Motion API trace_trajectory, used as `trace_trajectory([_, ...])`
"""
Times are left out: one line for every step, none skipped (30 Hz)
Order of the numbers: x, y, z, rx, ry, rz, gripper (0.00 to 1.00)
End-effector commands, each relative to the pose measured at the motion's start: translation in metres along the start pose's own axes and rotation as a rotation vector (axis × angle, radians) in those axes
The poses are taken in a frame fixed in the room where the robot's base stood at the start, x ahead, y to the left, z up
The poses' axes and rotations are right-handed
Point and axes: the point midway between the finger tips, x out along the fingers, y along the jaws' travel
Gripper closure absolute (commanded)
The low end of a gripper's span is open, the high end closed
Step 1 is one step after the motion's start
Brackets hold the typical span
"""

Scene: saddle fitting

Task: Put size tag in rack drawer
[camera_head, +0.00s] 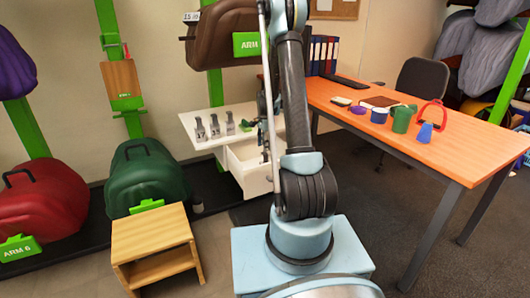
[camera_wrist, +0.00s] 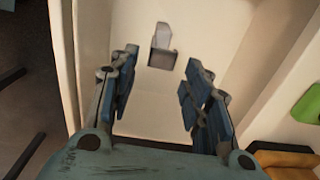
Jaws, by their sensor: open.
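In the wrist view my gripper (camera_wrist: 158,90) is open, with its two blue finger pads wide apart and nothing between them. A small grey piece with a paler upper part, which looks like the size tag (camera_wrist: 162,48), lies on the pale floor of the drawer (camera_wrist: 135,25), beyond the fingertips and apart from them. In the head view the white rack drawer (camera_head: 252,168) stands open under the white rack top (camera_head: 190,120). My arm covers part of the drawer there, and the tag inside cannot be made out.
Several grey metal pieces (camera_head: 215,126) and a small green item stand on the rack top. The drawer walls rise close beside my gripper. A wooden step stool (camera_head: 155,248) is at the front left. An orange desk (camera_head: 450,150) with cups stands at the right.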

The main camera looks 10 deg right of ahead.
Motion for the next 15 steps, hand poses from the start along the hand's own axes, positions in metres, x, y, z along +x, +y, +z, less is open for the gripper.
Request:
trace_trajectory([-0.004,0.000,0.000,0.000,0.000,0.000,0.56])
trace_trajectory([-0.005,0.000,0.000,0.000,0.000,0.000,0.56])
trace_trajectory([-0.007,0.000,0.000,0.000,0.000,0.000,0.56])
trace_trajectory([-0.009,0.001,0.000,-0.002,0.000,0.000,0.56])
trace_trajectory([-0.011,0.002,0.001,-0.004,0.000,-0.001,0.56])
trace_trajectory([-0.015,0.003,0.001,-0.011,0.001,-0.002,0.56])
trace_trajectory([-0.018,0.005,0.002,-0.017,0.001,-0.003,0.56])
trace_trajectory([-0.023,0.008,0.003,-0.025,0.002,-0.004,0.56])
trace_trajectory([-0.030,0.012,0.004,-0.041,0.002,-0.006,0.56])
trace_trajectory([-0.036,0.016,0.005,-0.054,0.003,-0.008,0.56])
trace_trajectory([-0.043,0.021,0.007,-0.070,0.004,-0.010,0.56])
trace_trajectory([-0.053,0.027,0.009,-0.092,0.005,-0.012,0.56])
trace_trajectory([-0.061,0.032,0.011,-0.111,0.006,-0.014,0.56])
trace_trajectory([-0.068,0.038,0.013,-0.128,0.008,-0.016,0.56])
trace_trajectory([-0.078,0.045,0.016,-0.153,0.009,-0.019,0.56])
